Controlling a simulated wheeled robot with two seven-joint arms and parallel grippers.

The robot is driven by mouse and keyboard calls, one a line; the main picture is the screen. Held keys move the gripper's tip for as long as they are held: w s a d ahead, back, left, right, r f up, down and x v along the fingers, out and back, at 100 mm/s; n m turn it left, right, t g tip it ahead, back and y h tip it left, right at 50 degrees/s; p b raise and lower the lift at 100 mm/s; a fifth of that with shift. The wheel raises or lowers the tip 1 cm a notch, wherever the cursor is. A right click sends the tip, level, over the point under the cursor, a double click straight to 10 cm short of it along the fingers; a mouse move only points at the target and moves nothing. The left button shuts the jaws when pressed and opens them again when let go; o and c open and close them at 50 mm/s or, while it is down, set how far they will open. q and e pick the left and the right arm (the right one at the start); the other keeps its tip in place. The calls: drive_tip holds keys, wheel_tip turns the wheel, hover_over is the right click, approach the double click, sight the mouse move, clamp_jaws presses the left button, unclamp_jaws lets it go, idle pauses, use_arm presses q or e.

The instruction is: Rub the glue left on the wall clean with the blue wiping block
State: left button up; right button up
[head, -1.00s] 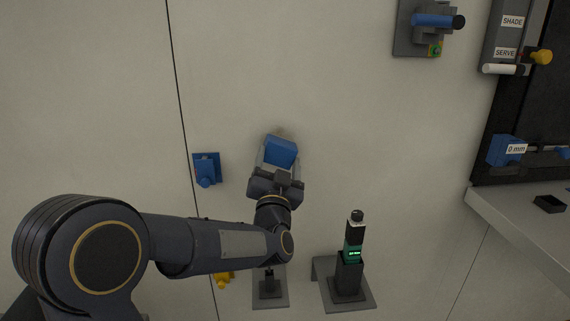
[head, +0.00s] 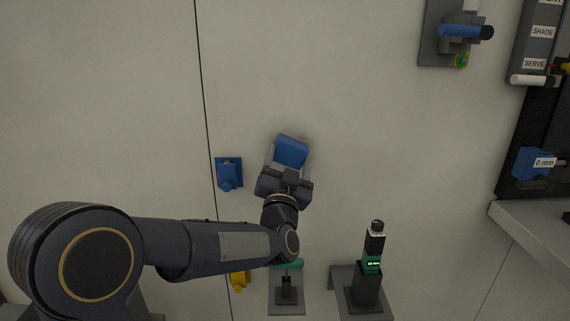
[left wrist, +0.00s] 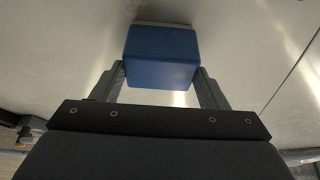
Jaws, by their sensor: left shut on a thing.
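The blue wiping block (head: 291,152) is held between the two fingers of my left gripper (head: 287,166), up against or very close to the pale wall (head: 345,120). In the left wrist view the block (left wrist: 161,52) sits squarely between the fingers, with its far side at the wall; I cannot tell whether it touches. No glue shows clearly on the bare wall now; any patch behind the block is hidden. My right gripper is not in view.
A blue wall fixture (head: 228,173) is left of the block. Below are a yellow part (head: 239,280), a green-handled tool (head: 290,264) in a grey mount and a dark device (head: 370,265) with a green display. A grey ledge (head: 520,225) juts out at right.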

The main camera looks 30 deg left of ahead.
use_arm(q)
drive_tip(key=w+d, duration=0.3)
drive_tip(key=d, duration=0.3)
drive_tip(key=shift+w+d, duration=0.15)
drive_tip(key=shift+w, duration=0.25)
idle(0.3)
drive_tip(key=s+d, duration=0.3)
drive_tip(key=s, duration=0.2)
idle(0.4)
drive_tip(key=shift+s+d+f, duration=0.1)
drive_tip(key=shift+s, duration=0.05)
drive_tip(key=shift+s+d, duration=0.4)
drive_tip(key=shift+s, duration=0.2)
drive_tip(key=shift+s+d, duration=0.35)
drive_tip(key=shift+s, duration=0.25)
